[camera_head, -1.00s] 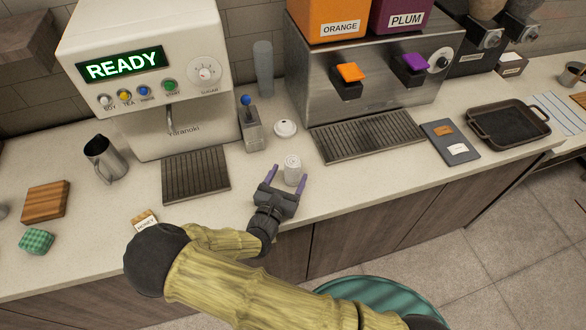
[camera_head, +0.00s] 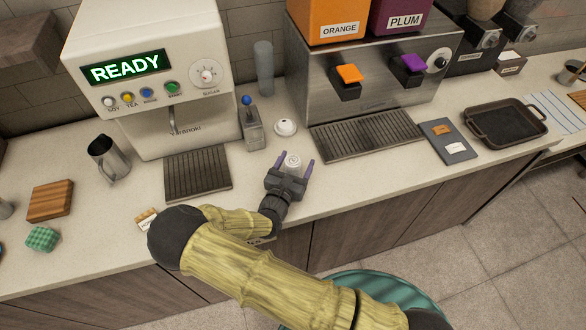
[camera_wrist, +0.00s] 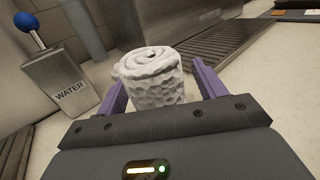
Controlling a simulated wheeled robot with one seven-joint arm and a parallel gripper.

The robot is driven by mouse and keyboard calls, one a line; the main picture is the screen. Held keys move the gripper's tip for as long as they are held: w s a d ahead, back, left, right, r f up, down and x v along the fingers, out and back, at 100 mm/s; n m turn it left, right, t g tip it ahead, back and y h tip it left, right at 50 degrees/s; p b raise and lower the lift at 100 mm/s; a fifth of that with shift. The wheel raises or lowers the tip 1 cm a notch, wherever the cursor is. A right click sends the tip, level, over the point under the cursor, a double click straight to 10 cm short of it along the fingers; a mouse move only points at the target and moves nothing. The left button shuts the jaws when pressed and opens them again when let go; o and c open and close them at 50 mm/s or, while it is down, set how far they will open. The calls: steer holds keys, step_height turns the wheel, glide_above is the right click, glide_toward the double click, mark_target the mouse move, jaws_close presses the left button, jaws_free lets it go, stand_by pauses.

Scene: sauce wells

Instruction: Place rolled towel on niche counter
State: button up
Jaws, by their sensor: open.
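The rolled towel (camera_head: 292,162) is white and stands upright on the counter (camera_head: 330,180), between the two drip trays. In the wrist view the towel (camera_wrist: 152,80) shows its spiral top and dimpled side. My gripper (camera_head: 293,162) is open, with one purple finger on each side of the towel. In the wrist view the fingers of my gripper (camera_wrist: 158,85) appear apart from the towel's sides, and the palm hides its base. I cannot pick out a niche counter as a separate surface.
A water dispenser (camera_head: 250,128) with a blue knob and a white lid (camera_head: 285,127) stand just behind the towel. Drip trays (camera_head: 197,174) and (camera_head: 366,135) lie to either side. A steel pitcher (camera_head: 107,158), a wooden block (camera_head: 50,200) and a green checked cloth (camera_head: 42,238) are at left.

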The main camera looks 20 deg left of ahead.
steer(key=c, duration=1.1)
steer(key=shift+r, duration=0.15)
steer(key=shift+c, duration=0.3)
step_height(320, 180, up, 10)
steer(key=shift+f+b, duration=0.1)
steer(key=shift+b, duration=0.7)
